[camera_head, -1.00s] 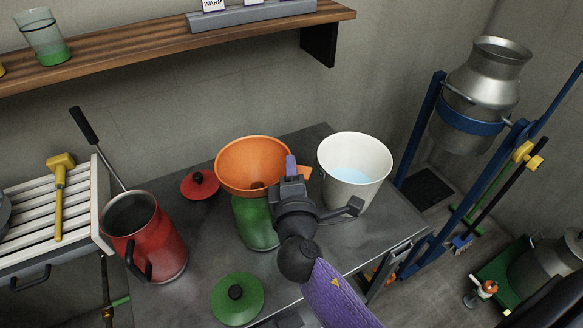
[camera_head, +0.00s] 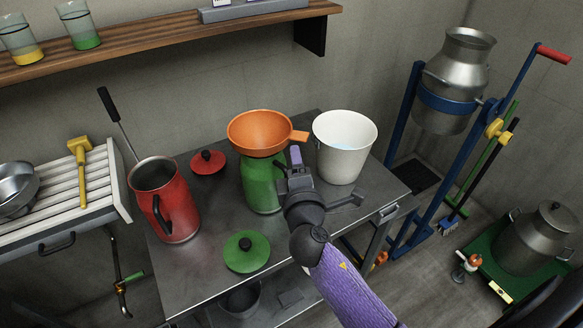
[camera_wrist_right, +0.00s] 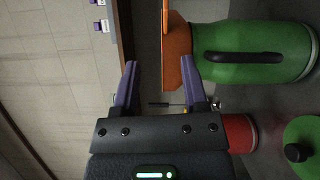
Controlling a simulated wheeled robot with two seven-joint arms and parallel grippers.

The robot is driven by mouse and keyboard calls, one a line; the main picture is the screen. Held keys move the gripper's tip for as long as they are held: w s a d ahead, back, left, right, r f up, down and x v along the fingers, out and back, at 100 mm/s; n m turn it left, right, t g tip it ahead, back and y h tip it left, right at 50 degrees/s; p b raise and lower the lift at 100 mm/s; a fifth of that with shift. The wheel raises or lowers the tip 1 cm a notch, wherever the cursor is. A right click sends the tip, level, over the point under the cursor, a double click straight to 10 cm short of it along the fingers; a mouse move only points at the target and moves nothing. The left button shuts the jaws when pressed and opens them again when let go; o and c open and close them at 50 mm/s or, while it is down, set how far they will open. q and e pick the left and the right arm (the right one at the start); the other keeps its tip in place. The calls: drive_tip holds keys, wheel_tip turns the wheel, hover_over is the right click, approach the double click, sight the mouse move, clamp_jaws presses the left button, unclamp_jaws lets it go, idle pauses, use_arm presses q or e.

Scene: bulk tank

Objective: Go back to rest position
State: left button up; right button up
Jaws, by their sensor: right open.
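My right gripper (camera_head: 297,158) is open and empty, in front of the orange funnel and the green can in the head view. In the right wrist view its two purple fingers (camera_wrist_right: 160,64) stand apart with nothing between them. The orange funnel (camera_head: 258,132) sits in the mouth of the green can (camera_head: 262,186), which stands upright. The funnel (camera_wrist_right: 176,45) and green can (camera_wrist_right: 250,50) show beyond the fingers in the wrist view. My left gripper is not in view.
The metal table (camera_head: 205,270) holds a white bucket (camera_head: 345,150) with pale liquid, a red can (camera_head: 168,205), a red lid (camera_head: 208,162) and a green lid (camera_head: 247,252). A slatted rack (camera_head: 60,205) stands left. A tilting churn stand (camera_head: 440,110) is right.

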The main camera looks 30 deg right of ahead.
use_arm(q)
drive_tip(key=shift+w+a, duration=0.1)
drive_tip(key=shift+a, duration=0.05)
use_arm(e)
drive_tip(key=shift+s+f, duration=0.1)
drive_tip(key=shift+s, duration=0.05)
